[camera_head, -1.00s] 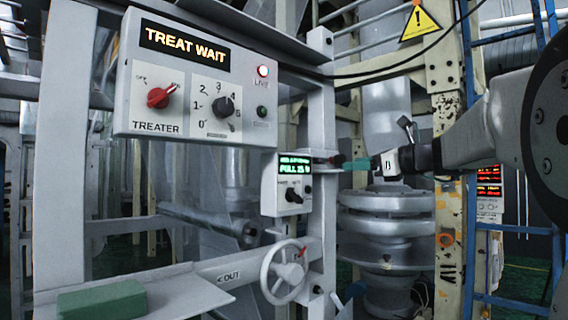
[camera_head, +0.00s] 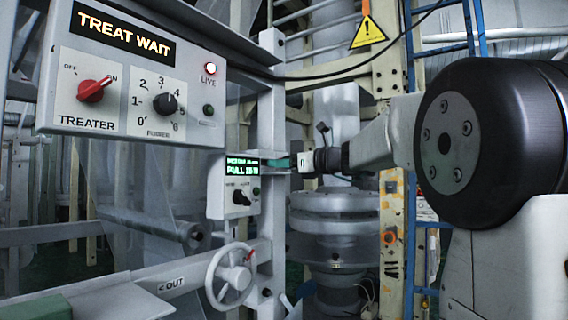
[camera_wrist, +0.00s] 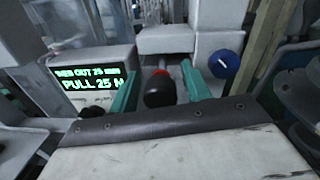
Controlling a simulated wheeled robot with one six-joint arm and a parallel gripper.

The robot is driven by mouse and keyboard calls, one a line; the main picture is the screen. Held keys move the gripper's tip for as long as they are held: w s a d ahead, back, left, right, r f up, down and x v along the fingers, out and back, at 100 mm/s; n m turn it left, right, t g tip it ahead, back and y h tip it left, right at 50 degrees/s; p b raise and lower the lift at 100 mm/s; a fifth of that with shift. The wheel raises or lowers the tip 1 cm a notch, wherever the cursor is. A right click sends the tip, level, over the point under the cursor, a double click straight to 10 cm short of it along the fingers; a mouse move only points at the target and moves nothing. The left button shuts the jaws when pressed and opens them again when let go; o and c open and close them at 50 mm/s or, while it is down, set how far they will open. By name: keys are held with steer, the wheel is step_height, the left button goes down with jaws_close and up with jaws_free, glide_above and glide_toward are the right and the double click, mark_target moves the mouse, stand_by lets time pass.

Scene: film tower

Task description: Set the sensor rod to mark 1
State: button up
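My gripper (camera_head: 280,162) is extended beside the small display box (camera_head: 234,188) in the head view. In the wrist view its two teal fingers (camera_wrist: 160,87) stand apart, one on each side of a dark round knob (camera_wrist: 160,92) with a red part behind its top. Gaps show between the fingers and the knob, so it is not gripped. I cannot tell for sure whether this knob belongs to the sensor rod, and no mark 1 on a rod can be read. The box's green display reads "WEB OUT 25 mm" and "PULL 25 N" in the wrist view (camera_wrist: 88,78).
A blue knob (camera_wrist: 224,64) with a white line sits right of the fingers. A treater panel (camera_head: 132,75) reading "TREAT WAIT" hangs at left. A handwheel (camera_head: 232,277) is below the box. A post (camera_head: 271,130) stands close to my gripper.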

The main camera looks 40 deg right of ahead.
jaws_close()
steer(key=shift+v, duration=1.05)
steer(key=shift+o, duration=1)
jaws_free()
steer(key=shift+a, duration=0.1)
steer(key=v, duration=0.7)
steer(key=shift+s, duration=0.35)
